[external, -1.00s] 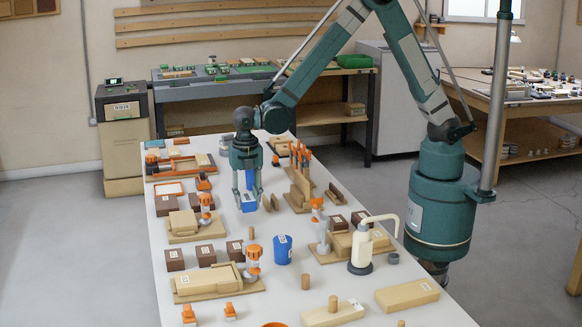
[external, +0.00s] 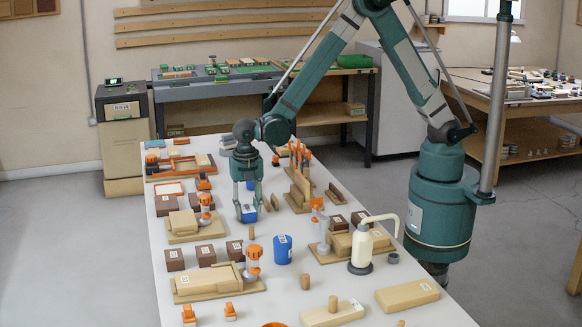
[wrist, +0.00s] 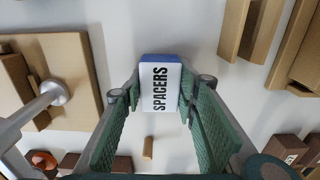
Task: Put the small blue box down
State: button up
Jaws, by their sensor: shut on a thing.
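The small blue box (external: 249,214) is between the fingers of my gripper (external: 248,208), low over the white bench. The external view does not clearly show whether the box's underside touches the bench.
A blue cup (external: 283,250) stands nearer the camera. A wooden peg (external: 252,232) stands just in front of the box. A wooden holder with orange-handled tools (external: 300,172) is to the right. Dark brown blocks (external: 206,255) stand in front to the left.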

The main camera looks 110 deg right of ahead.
aim_at(248, 208)
jog(key=shift+f, duration=0.15)
jog(key=o, duration=0.9)
notch_tip(248, 208, up, 12)
jog(key=shift+r+p, duration=0.2)
jog(key=shift+p, duration=0.65)
dwell(0.3)
